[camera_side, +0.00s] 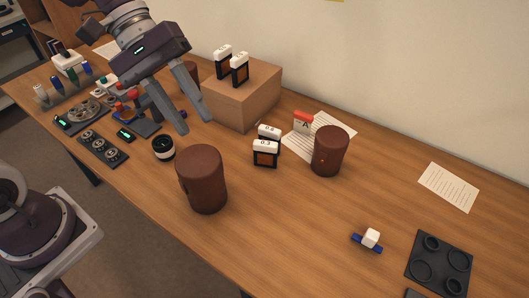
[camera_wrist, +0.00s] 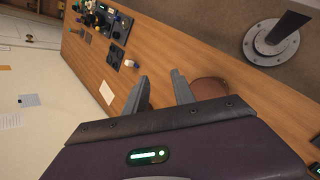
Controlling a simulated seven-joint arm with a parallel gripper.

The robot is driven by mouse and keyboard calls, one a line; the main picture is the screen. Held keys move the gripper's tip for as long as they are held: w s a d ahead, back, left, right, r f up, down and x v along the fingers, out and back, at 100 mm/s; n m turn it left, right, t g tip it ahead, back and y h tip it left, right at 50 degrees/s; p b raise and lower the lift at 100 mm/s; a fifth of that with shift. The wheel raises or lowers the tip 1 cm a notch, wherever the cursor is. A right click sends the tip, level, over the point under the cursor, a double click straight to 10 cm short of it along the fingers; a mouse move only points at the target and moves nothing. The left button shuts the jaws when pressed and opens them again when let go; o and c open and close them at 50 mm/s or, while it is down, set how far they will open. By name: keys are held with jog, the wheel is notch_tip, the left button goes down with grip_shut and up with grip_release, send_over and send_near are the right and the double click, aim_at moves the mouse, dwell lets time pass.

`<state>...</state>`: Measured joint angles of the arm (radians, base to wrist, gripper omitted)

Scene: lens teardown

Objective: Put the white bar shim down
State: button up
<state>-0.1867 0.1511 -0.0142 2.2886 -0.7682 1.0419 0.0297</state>
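My gripper (camera_side: 176,130) hangs above the left part of the table in the side view. Its two fingers are apart, and the wrist view shows nothing between the tips (camera_wrist: 160,77). I cannot say for sure which thing is the white bar shim. A small white block (camera_side: 371,237) sits on a blue bar (camera_side: 365,243) at the right of the table, far from my gripper. The white block also shows in the wrist view (camera_wrist: 130,64). White-topped dark frames marked with numbers stand mid-table, one in front (camera_side: 265,153), and on a cardboard box (camera_side: 240,69).
Brown cylinders (camera_side: 202,180) (camera_side: 330,151) stand mid-table. The cardboard box (camera_side: 240,100) is behind. A black lens-like ring (camera_side: 163,148) and dark trays (camera_side: 103,149) lie left. A dark tray with round recesses (camera_side: 439,266) lies right. The front middle of the table is clear.

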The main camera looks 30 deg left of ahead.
jog(key=w+f+n+t+h, duration=0.1)
jog(key=w+f+n+h, duration=0.3)
jog(key=w+f+n, duration=0.45)
jog(key=n+t+h, duration=0.1)
jog(key=n+t, duration=0.4)
jog(key=n, duration=0.1)
send_near(276, 150)
jog(key=shift+n, duration=0.25)
jog(key=x, duration=0.6)
jog(key=w+f+x, duration=0.1)
jog(key=x, duration=0.3)
jog(key=shift+a, duration=0.3)
grip_shut()
